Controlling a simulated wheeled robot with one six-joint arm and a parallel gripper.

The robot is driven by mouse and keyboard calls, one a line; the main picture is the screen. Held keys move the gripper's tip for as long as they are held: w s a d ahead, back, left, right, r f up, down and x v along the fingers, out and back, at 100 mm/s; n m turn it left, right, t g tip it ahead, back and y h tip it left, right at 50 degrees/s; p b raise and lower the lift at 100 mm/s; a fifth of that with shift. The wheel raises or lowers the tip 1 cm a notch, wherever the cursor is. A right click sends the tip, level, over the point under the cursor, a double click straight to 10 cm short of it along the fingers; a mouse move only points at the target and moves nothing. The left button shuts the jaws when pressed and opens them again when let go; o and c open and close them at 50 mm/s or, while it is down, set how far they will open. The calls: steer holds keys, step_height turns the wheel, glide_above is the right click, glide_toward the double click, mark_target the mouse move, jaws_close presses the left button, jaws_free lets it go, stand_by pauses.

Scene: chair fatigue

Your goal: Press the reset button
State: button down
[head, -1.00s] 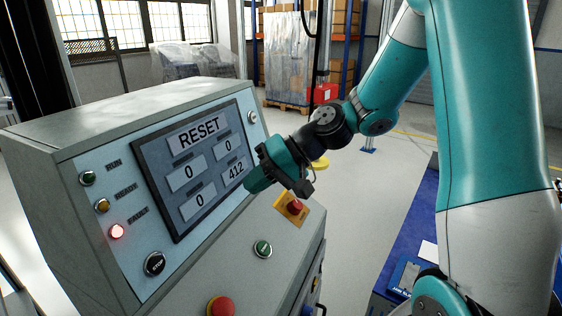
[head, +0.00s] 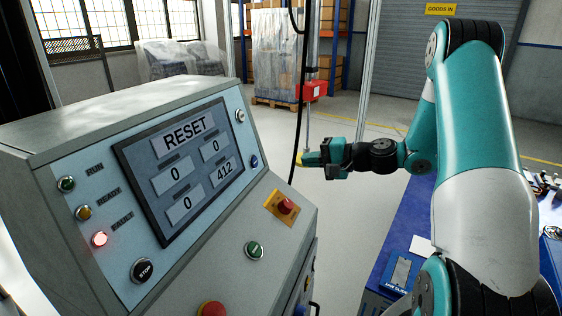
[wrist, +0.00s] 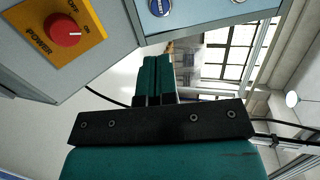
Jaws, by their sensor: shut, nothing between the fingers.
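A round blue button (head: 254,161) sits at the right edge of the grey console's panel, below a pale round button (head: 240,116). The blue button also shows at the top of the wrist view (wrist: 160,7); its lettering is too small to read. The panel screen (head: 185,165) reads RESET above 0, 0, 0 and 412. My gripper (head: 306,159) is shut and empty, to the right of the panel and apart from it. In the wrist view its teal fingers (wrist: 154,62) lie together, pointing past the console beside the blue button.
A red power switch on a yellow plate (head: 284,206), a green button (head: 254,250) and a red mushroom button (head: 212,308) sit on the sloping console. A black STOP button (head: 143,270) and a lit red lamp (head: 100,239) are at left. A blue table (head: 405,215) stands right.

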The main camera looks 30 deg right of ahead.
mark_target(256, 162)
steer(key=p+x, duration=0.3)
steer(key=x, duration=1)
steer(key=shift+w+a, duration=0.1)
steer(key=shift+a, duration=0.15)
